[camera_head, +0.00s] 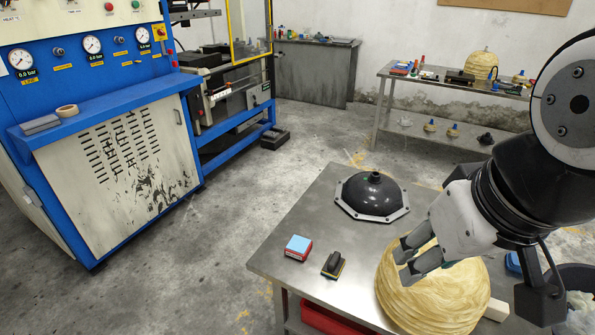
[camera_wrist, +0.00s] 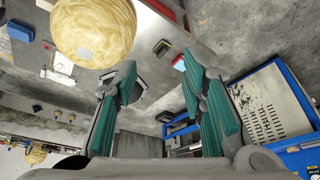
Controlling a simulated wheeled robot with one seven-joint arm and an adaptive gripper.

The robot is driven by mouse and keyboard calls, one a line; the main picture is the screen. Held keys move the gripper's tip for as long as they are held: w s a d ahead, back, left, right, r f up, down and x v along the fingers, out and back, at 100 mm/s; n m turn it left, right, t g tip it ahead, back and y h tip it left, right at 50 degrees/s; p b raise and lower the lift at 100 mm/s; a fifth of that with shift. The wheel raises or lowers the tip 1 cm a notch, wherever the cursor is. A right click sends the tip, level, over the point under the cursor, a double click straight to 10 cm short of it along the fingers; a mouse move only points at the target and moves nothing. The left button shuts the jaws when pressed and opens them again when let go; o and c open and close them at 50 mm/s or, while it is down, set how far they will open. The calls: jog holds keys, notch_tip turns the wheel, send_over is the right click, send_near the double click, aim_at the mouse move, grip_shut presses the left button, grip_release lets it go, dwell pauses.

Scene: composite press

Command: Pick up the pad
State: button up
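A small block-like pad (camera_head: 333,265), black on top with a yellowish lower edge, lies on the metal table near its front edge. It also shows small in the wrist view (camera_wrist: 163,47). A box with a light blue top and red sides (camera_head: 298,247) lies just left of it. My gripper (camera_head: 403,264) is to the right of the pad, in front of or over the large cream dome. In the wrist view its two green-lined fingers (camera_wrist: 160,72) stand apart with nothing held between them.
The large cream layered dome (camera_head: 432,297) stands on the table's right part, and a black dome on a plate (camera_head: 372,194) at its back. A blue press cabinet (camera_head: 120,160) stands left; a second bench is behind.

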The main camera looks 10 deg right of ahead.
jog(key=o, duration=0.8)
jog(key=shift+w, duration=0.25)
jog(key=shift+c, duration=0.2)
jog(key=shift+o, duration=0.4)
jog(key=w+f+n+g+y+b, duration=0.1)
jog(key=w+f+n+b, duration=0.2)
jog(key=w, duration=0.8)
jog(key=shift+w+a+f+n+g, duration=0.3)
jog(key=shift+w+a+f, duration=0.1)
jog(key=shift+f, duration=0.25)
jog(key=n+g+h+b, duration=0.1)
jog(key=n+g+b, duration=0.2)
jog(key=n+b, duration=0.3)
send_over(335, 258)
jog(key=p, duration=0.1)
notch_tip(335, 258, down, 22)
jog(key=n, duration=0.1)
jog(key=f, duration=0.8)
jog(key=shift+w+d+f+b, duration=0.1)
jog(key=shift+w+f+b, duration=0.2)
jog(key=shift+f+b, duration=0.05)
jog(key=shift+s+f, duration=0.15)
jog(key=shift+f, duration=1.3)
jog(key=shift+s+f, duration=0.1)
jog(key=shift+f, duration=1.3)
